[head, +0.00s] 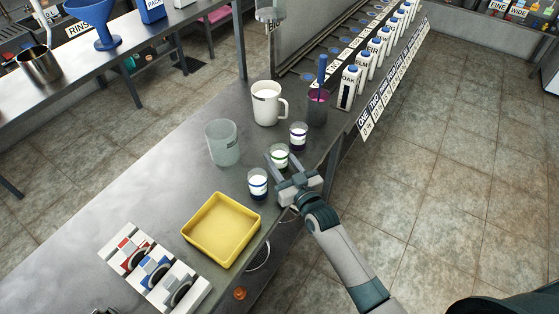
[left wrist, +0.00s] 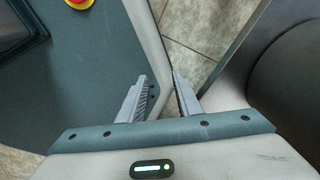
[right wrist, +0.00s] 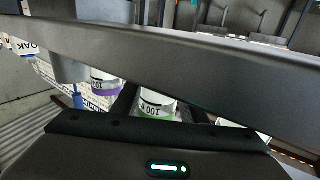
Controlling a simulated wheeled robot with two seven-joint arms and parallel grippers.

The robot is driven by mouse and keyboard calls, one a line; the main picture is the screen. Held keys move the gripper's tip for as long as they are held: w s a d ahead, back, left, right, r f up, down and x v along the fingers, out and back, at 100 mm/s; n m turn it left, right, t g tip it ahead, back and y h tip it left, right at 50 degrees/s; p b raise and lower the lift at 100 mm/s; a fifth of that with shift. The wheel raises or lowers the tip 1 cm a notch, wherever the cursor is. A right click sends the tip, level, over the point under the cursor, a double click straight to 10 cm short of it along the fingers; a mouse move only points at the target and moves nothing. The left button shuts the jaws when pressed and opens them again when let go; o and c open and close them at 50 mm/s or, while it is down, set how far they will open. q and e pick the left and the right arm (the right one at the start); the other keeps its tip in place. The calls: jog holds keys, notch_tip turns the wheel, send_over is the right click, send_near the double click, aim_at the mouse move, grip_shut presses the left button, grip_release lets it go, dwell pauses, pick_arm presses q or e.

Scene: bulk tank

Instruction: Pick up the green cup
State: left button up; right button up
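The green cup (head: 280,158) is a small white-filled cup with a green band, upright on the grey counter. My right gripper (head: 279,162) is open, with its fingers reaching to either side of the cup. In the right wrist view the green cup (right wrist: 157,104) shows between the fingers, with gaps beside it; its upper part is hidden by a grey bar. A blue-banded cup (head: 258,184) and a purple-banded cup (head: 298,136) stand close on either side. My left gripper (left wrist: 160,88) is open and empty beside my base, out of the head view.
A yellow tray (head: 222,230) lies nearer on the counter. The counter's right edge is close to the cups.

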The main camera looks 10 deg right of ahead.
aim_at(284, 158)
jog(key=c, duration=0.4)
jog(key=shift+r, duration=0.2)
jog(key=shift+r, duration=1.55)
pick_arm(q)
jog(key=shift+w+d+f+t+b, duration=0.15)
jog(key=shift+w+d+b, duration=0.1)
jog(key=shift+w, duration=0.35)
jog(key=shift+w+d+f+t+b, duration=0.1)
jog(key=shift+w+d+t+b, duration=0.1)
jog(key=shift+w, duration=0.35)
pick_arm(e)
notch_tip(284, 158, up, 6)
jog(key=shift+r, duration=0.2)
